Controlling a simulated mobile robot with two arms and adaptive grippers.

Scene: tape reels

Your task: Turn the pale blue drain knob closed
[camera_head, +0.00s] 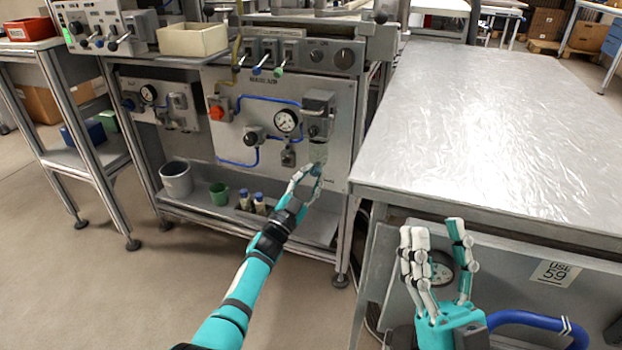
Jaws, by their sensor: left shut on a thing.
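The grey panel (343,120) carries a regulator block (318,103) with a pale, see-through bowl (317,152) below it. My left gripper (306,180) is at the lower end of this bowl, its fingers shut on the pale blue drain knob. The fingers hide the knob almost wholly, so I cannot tell how far it is turned. My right gripper (435,250) is open and empty, fingers pointing up, in front of the bench on the right.
A round gauge (286,121), a red knob (216,113) and blue hoses (268,99) sit on the panel. A grey bucket (177,181), a green cup (219,194) and small bottles (259,204) stand on the shelf below. A metal-topped bench (490,130) stands at right.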

